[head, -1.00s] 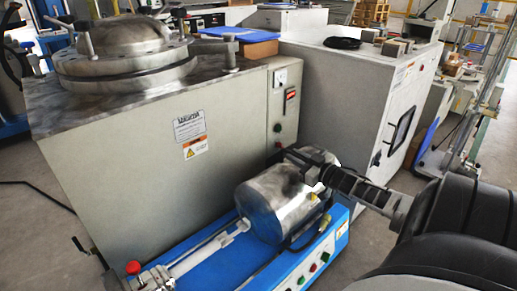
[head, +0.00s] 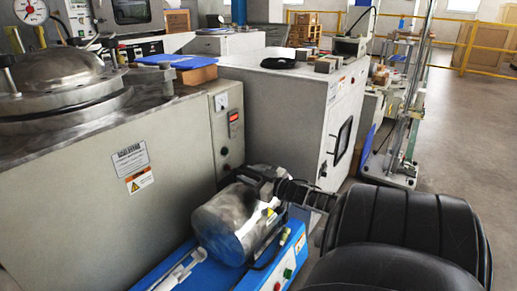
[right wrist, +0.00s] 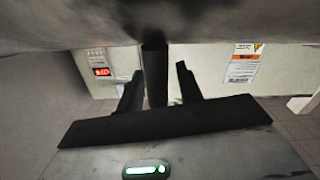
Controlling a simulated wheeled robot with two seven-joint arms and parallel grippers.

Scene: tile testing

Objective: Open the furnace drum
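The furnace drum (head: 228,226) is a shiny steel cylinder lying on a blue base at the lower middle of the head view. It looks shut. My right gripper (head: 260,181) is at the drum's upper right side, at the end of my dark arm. In the right wrist view, my right gripper (right wrist: 159,71) has its two black fingers apart. A dark upright bar (right wrist: 154,75) shows between them, with gaps on both sides. The drum's grey surface (right wrist: 200,25) fills the top of that view. My left gripper is not in view.
A large grey cabinet (head: 100,205) with a domed metal lid (head: 55,72) stands behind the drum at left. Its control panel (head: 228,130) faces the drum. A white machine (head: 300,115) stands further back. Open floor (head: 455,150) lies at the right.

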